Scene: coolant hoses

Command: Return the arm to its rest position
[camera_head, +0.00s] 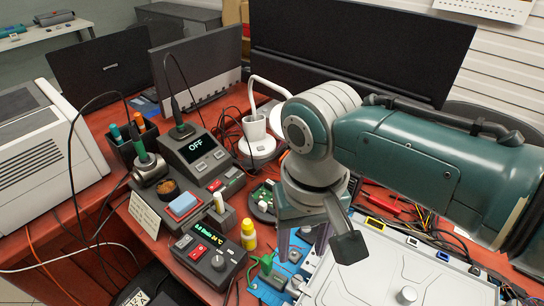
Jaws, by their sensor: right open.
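My right arm (420,160), teal and grey, reaches in from the right edge across the workbench. Its wrist bends down at the middle of the view. My right gripper (320,242) hangs below the wrist, open, with one dark finger pad showing clearly; the other finger is hard to make out. I see nothing held in it. My left gripper is not in view.
A soldering station (197,150) reading OFF, a small control box (208,262), a yellow bottle (248,235) and a white lamp (257,130) crowd the bench left of the arm. Dark monitors (360,45) stand behind. A white machine (45,150) is at far left.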

